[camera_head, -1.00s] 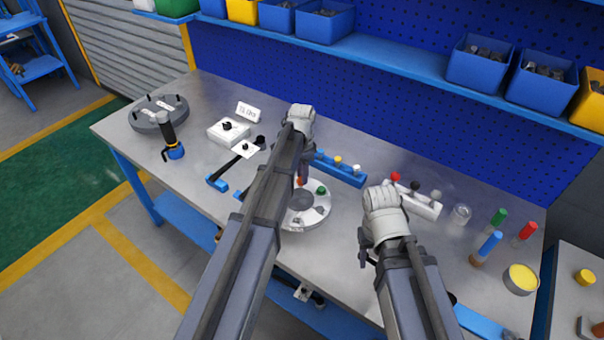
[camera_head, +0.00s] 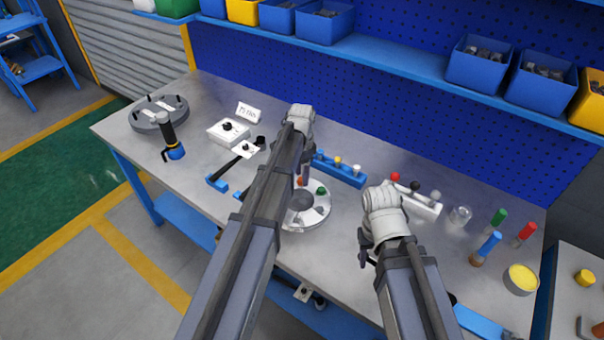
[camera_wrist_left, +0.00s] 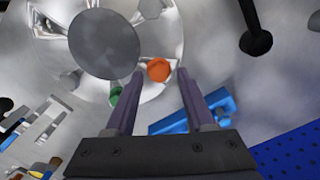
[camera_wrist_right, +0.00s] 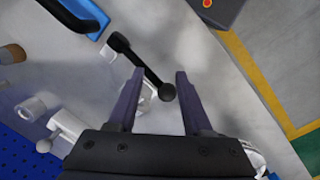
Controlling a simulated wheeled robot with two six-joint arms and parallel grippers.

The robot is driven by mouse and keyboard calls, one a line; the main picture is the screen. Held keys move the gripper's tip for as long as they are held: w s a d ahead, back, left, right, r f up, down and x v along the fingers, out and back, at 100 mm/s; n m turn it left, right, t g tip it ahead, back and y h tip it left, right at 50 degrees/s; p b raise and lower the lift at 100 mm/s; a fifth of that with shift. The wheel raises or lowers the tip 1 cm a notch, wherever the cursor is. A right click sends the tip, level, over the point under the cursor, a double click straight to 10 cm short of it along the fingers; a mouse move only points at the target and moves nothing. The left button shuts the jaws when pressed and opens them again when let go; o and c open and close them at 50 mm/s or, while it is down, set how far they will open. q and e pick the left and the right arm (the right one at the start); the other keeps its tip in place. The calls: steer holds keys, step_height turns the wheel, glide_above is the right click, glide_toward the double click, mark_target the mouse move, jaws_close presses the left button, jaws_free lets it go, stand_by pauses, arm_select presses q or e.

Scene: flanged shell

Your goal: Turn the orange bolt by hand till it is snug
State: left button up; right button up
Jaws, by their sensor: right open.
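The orange bolt (camera_head: 300,181) stands on the rim of the round metal flanged shell (camera_head: 316,213). In the left wrist view the orange bolt's head (camera_wrist_left: 158,69) lies between the tips of my left gripper (camera_wrist_left: 160,74), with a gap on both sides. The left fingers are open, and their height over the bolt is hard to judge. A green bolt (camera_wrist_left: 115,95) sits beside the left finger on the same rim. My right gripper (camera_wrist_right: 158,74) is open and empty above the bench, right of the shell; a black-knobbed lever (camera_wrist_right: 145,65) appears beyond its fingers.
A blue rack (camera_head: 340,170) with coloured pieces stands just behind the shell. A white rack (camera_head: 420,204) with knobs is behind my right gripper. A lever tool (camera_head: 235,165) with a blue end lies left. Blue and red handled tools (camera_head: 489,243) stand at right.

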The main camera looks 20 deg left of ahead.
arm_select(q)
steer(key=shift+o, duration=0.2)
step_height(320, 180, up, 8)
steer(key=p, duration=0.7)
steer(key=shift+p, duration=0.4)
steer(key=shift+f, duration=0.15)
steer(key=s+d+n, duration=0.2)
steer(key=s+d, duration=0.2)
steer(key=s, duration=0.4)
steer(key=s+d+f+n+b, duration=0.1)
steer(key=s+d, duration=0.3)
steer(key=s, duration=0.4)
steer(key=s+d+f+n+y+b, duration=0.1)
steer(key=s+d+n, duration=0.2)
steer(key=s+d, duration=0.2)
steer(key=s, duration=0.3)
steer(key=shift+s, duration=0.35)
steer(key=shift+o, duration=0.2)
